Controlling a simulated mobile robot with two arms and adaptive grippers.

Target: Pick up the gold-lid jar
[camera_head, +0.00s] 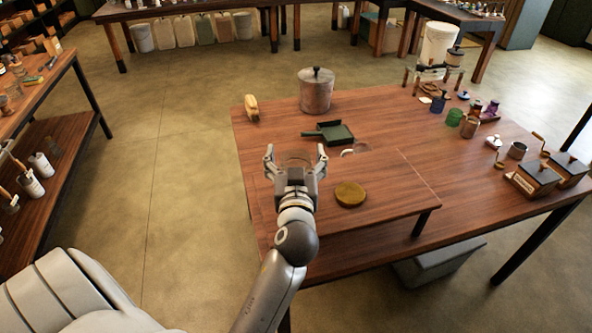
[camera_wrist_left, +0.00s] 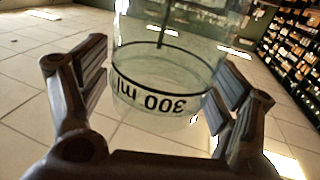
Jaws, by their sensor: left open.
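A round gold-brown lid-like disc (camera_head: 350,194) is on the table to the right of my left gripper; I cannot make out a jar body under it. My left gripper (camera_head: 295,160) is open above the left part of the table, its fingers spread. A clear glass vessel with a black band and "300 ml" lettering (camera_wrist_left: 150,94) shows between the fingers in the left wrist view. The lettering is upside down there, and no gold lid shows on it. I cannot tell whether the fingers touch the glass. My right gripper is not in view.
A metal canister (camera_head: 316,92), a green dustpan-like tray (camera_head: 336,133) and a yellowish item (camera_head: 252,108) stand on the wooden table (camera_head: 395,120). A pale ring-shaped item (camera_head: 355,149) lies beyond the disc. Small containers and wooden boxes (camera_head: 535,178) crowd the right side.

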